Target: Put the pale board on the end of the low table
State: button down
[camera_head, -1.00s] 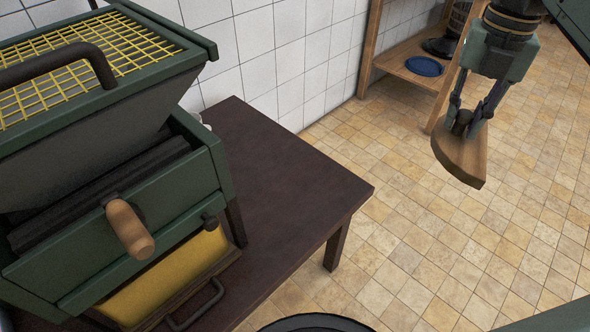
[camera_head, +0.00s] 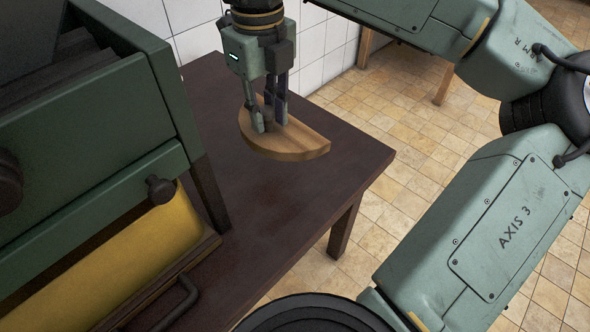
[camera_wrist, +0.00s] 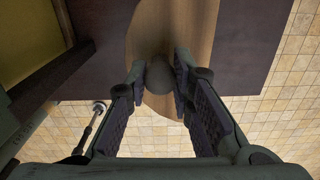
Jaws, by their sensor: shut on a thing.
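The pale board (camera_head: 295,143) is a half-round wooden piece with a dark knob. My gripper (camera_head: 268,122) is shut on the knob and holds the board roughly level over the end of the low table (camera_head: 290,205). I cannot tell whether the board touches the tabletop or hangs just above it. In the wrist view my fingers (camera_wrist: 160,82) sit either side of the round knob (camera_wrist: 160,73), with the board (camera_wrist: 150,32) behind it and the dark table (camera_wrist: 245,50) beyond. The knob is partly hidden by the fingers in the head view.
A green machine (camera_head: 90,150) with a yellow drawer (camera_head: 110,265) stands on the table's left part. The table's right end is bare around the board. White tiled wall (camera_head: 195,40) runs behind, and tiled floor (camera_head: 410,145) lies to the right.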

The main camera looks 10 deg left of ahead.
jog(key=shift+s+a+f, duration=0.25)
jog(key=shift+a+f, duration=0.1)
jog(key=shift+f, duration=0.1)
jog(key=shift+f+n, duration=0.3)
jog(key=shift+f, duration=0.05)
notch_tip(320, 180, down, 9)
jog(key=shift+b, duration=1.05)
jog(key=shift+f, duration=0.2)
jog(key=c, duration=1.4)
grip_release()
notch_tip(320, 180, up, 12)
jog(key=shift+r+p, duration=0.2)
jog(key=shift+p, duration=0.95)
